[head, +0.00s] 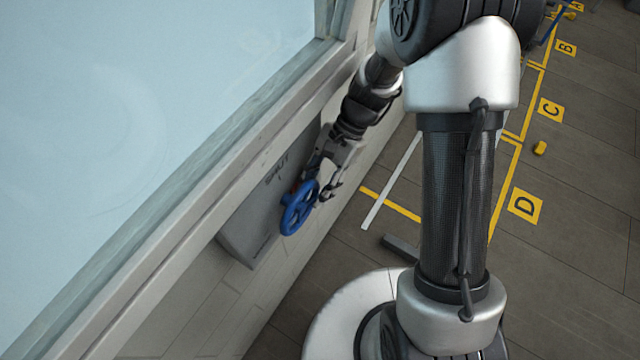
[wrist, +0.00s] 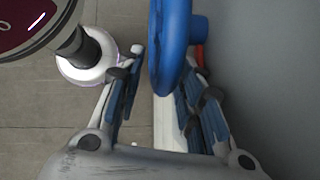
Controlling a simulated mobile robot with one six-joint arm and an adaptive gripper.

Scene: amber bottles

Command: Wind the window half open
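A blue handwheel (head: 299,208) is mounted on a grey box (head: 245,238) on the wall below the window (head: 130,130). The word SHUT is printed on the box above the wheel. The window's frame (head: 195,190) shows, but I cannot tell how far the window is open. My gripper (head: 322,182) is at the wheel's upper right side. In the wrist view my gripper (wrist: 163,60) is open, with the rim of the blue wheel (wrist: 170,45) between its fingers. A clear gap shows at the left finger; contact on the right is unclear.
A red part (wrist: 200,56) shows behind the wheel. The floor at right has yellow lines and lettered markers, including D (head: 525,205) and C (head: 550,110). A small yellow object (head: 540,148) lies there. A dark bar (head: 400,246) lies on the floor near my base.

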